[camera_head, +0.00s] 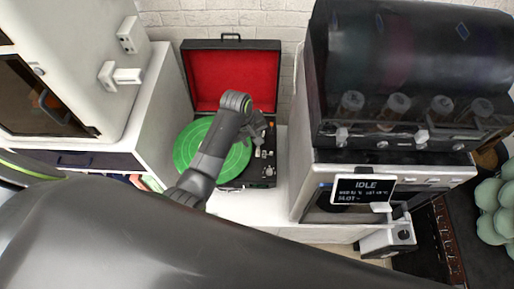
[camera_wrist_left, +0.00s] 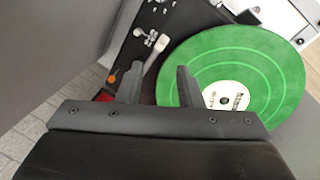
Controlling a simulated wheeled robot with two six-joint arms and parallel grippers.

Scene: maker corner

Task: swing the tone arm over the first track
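The green record (camera_head: 236,160) lies on the turntable of an open record player (camera_head: 232,46) with a red-lined lid. The record fills the right of the left wrist view (camera_wrist_left: 275,72), with a white label. The pale grey tone arm (camera_wrist_left: 157,52) lies beside the record's edge, off its grooves. My left gripper (camera_head: 258,128) is over the player's right side. In the left wrist view its fingers (camera_wrist_left: 158,70) are apart, with the tone arm showing in the gap between them. Contact cannot be told. My own arm hides part of the record in the head view. My right gripper is not in view.
Small knobs (camera_wrist_left: 150,38) and an orange button (camera_wrist_left: 111,80) sit on the player's deck. A large dark-hooded machine (camera_head: 408,60) with an IDLE screen (camera_head: 363,189) stands close on the right. A white cabinet (camera_head: 75,45) stands on the left. White counter shows in front of the player.

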